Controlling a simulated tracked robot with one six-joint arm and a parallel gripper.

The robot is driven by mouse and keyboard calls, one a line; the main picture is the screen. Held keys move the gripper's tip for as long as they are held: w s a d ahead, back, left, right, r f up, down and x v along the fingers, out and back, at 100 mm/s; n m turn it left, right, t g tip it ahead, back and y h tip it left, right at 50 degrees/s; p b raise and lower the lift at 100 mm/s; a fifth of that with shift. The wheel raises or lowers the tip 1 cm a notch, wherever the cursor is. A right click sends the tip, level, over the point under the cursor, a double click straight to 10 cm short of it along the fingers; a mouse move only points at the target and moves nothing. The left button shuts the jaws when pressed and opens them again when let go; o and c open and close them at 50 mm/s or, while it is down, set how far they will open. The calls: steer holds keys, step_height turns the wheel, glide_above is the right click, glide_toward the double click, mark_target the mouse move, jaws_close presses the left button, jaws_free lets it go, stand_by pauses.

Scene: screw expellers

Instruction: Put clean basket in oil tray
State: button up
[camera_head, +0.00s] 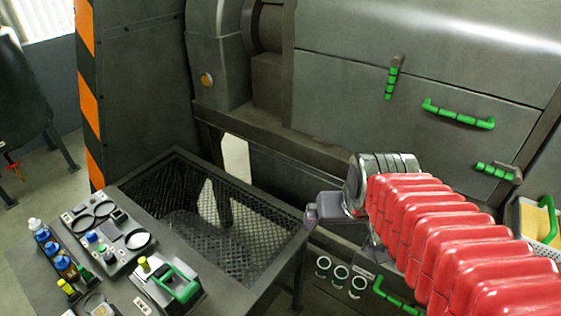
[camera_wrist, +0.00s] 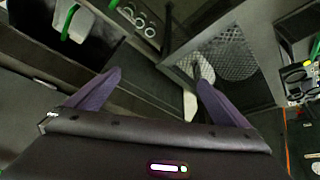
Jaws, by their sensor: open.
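My gripper (camera_head: 314,210) is open and empty, held out to the right of a black mesh-walled bin (camera_head: 255,200). In the wrist view, its two purple fingers (camera_wrist: 159,78) stand wide apart with nothing between them. A white perforated basket (camera_head: 546,248) with something yellow in it is cut off at the right edge of the head view; I cannot tell whether this is the clean basket. I cannot clearly identify the oil tray. A green handle (camera_head: 396,298) shows low under my arm, and the part it belongs to is mostly hidden.
The large grey machine (camera_head: 340,80) with green handles fills the back. A workbench (camera_head: 130,262) with bottles and small tools adjoins the bin, which also shows in the wrist view (camera_wrist: 236,62). Floor is open at far left.

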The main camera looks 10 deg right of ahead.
steer(key=s+a+r+n+y, duration=0.1)
steer(key=s+a+r+n, duration=0.1)
steer(key=s+a, duration=0.3)
steer(key=shift+s+a+r+n, duration=0.15)
steer(key=shift+a+r+n, duration=0.25)
steer(key=shift+a, duration=0.75)
steer(key=shift+r, duration=0.1)
steer(key=shift+c, duration=0.3)
